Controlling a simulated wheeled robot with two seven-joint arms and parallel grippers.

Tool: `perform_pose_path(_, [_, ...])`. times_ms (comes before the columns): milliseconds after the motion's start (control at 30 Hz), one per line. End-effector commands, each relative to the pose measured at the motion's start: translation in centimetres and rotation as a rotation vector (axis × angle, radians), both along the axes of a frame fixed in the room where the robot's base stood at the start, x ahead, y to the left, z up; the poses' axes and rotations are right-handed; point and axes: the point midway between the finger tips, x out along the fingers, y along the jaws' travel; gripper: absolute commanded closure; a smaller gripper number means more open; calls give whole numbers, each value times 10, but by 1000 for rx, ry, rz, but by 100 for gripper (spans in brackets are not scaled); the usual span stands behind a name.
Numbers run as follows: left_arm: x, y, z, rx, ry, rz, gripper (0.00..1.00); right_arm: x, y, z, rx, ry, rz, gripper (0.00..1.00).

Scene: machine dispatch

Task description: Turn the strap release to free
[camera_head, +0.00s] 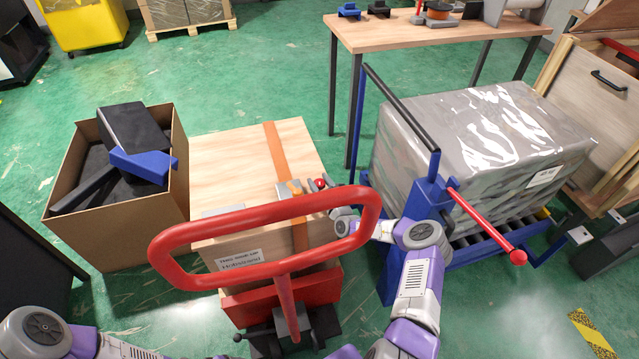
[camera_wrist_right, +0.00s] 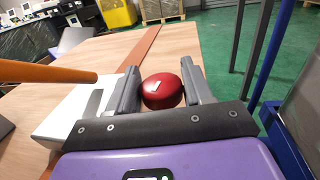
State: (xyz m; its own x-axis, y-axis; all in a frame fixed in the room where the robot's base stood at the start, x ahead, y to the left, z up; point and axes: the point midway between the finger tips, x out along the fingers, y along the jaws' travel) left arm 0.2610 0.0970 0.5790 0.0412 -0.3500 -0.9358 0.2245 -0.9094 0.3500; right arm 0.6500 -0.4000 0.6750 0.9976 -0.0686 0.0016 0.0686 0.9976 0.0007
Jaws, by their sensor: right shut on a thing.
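A wooden crate (camera_head: 235,155) stands in the centre of the head view with an orange strap (camera_head: 277,150) over its top. The strap also shows in the right wrist view (camera_wrist_right: 134,50). A small red knob (camera_head: 320,183) sits by the strap at the crate's right side. In the right wrist view this round red knob (camera_wrist_right: 161,91), with a small white mark on it, is between the fingers. My right gripper (camera_wrist_right: 160,92) is shut on it, above the crate top. The knob's base is hidden. In the head view the red loop handle partly covers my right gripper. My left gripper is out of view.
A large red loop handle (camera_head: 165,247) rises in front of the crate. An open cardboard box (camera_head: 135,225) stands left. A blue cart (camera_head: 400,270) with a wrapped load (camera_head: 430,125) and a red lever (camera_head: 485,225) stands right. A wooden table (camera_head: 440,40) is behind.

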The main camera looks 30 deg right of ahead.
Motion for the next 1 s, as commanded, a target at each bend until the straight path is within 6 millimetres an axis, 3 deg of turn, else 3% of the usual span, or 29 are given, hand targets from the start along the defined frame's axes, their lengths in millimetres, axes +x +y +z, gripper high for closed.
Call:
perform_pose_path(300, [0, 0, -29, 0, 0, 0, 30, 1, 0, -1, -5, -8, 173, 80])
perform_pose_path(867, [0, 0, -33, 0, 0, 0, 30, 0, 1, 0, 0, 3, 243, 80])
perform_pose_path(900, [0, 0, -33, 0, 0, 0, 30, 0, 1, 0, 0, 3, 243, 45])
perform_pose_path(1000, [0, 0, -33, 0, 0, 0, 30, 0, 1, -1, 0, 3, 243, 30])
